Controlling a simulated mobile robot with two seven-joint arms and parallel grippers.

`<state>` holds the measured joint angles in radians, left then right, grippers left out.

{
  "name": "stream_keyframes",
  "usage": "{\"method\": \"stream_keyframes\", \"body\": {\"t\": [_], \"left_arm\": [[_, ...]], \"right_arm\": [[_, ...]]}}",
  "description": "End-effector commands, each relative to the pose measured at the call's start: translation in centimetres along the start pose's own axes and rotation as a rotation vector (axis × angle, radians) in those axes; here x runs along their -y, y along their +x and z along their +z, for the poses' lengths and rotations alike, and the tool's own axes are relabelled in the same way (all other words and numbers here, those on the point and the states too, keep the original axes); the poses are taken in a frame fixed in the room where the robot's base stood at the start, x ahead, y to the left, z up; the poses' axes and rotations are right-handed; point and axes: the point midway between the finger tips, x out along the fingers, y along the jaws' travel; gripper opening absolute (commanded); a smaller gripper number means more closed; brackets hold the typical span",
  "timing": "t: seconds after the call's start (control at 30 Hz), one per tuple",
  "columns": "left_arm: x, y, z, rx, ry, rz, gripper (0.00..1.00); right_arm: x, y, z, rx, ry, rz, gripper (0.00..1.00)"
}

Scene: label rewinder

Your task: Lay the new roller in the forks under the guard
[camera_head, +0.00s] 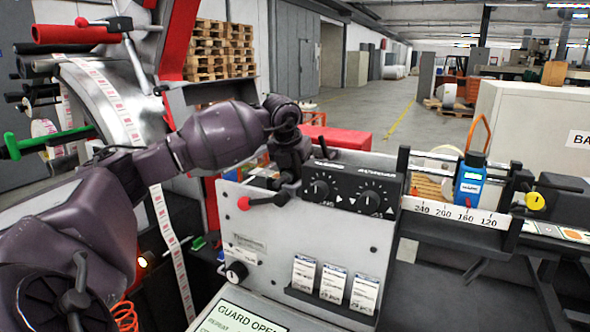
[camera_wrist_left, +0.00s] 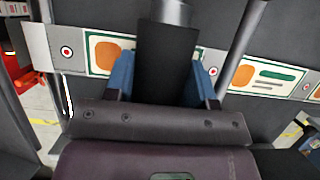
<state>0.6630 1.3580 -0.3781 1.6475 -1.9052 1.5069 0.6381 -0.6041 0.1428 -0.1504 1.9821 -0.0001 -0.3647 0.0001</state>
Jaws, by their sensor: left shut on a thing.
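My left arm reaches from the left in the head view to the top of the grey control housing (camera_head: 310,235). Its fingers cannot be made out there. In the left wrist view my left gripper (camera_wrist_left: 164,78) has blue fingertips on either side of a dark cylindrical piece (camera_wrist_left: 168,50) with a grey round end (camera_wrist_left: 172,11). It is shut on this piece, which looks like a roller, but I cannot tell for sure. Forks and guard cannot be clearly picked out. A partly cut-off screen (camera_head: 240,318) reads "GUARD OPEN". My right gripper is not in view.
A printed label web (camera_wrist_left: 110,55) runs behind the held piece. A red-handled bar (camera_head: 80,32) and a green-handled bar (camera_head: 50,142) are at left.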

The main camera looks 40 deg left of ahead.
Motion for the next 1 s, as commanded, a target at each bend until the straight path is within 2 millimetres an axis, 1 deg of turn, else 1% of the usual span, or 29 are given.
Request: {"method": "stream_keyframes", "body": {"t": [0.37, 0.4, 0.57, 1.0], "left_arm": [[0.01, 0.06, -0.02, 0.001, 0.000, 0.000, 0.14], [0.01, 0.07, -0.03, 0.001, 0.000, 0.000, 0.55], [0.00, 0.09, -0.04, 0.000, 0.000, 0.000, 0.79], [0.06, 0.22, -0.13, -0.003, 0.001, -0.001, 0.80]], "right_arm": [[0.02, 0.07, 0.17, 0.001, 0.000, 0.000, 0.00], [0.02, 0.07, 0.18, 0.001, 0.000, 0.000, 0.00], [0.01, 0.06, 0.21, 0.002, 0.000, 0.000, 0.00], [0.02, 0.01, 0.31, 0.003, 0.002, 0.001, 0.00]]}}
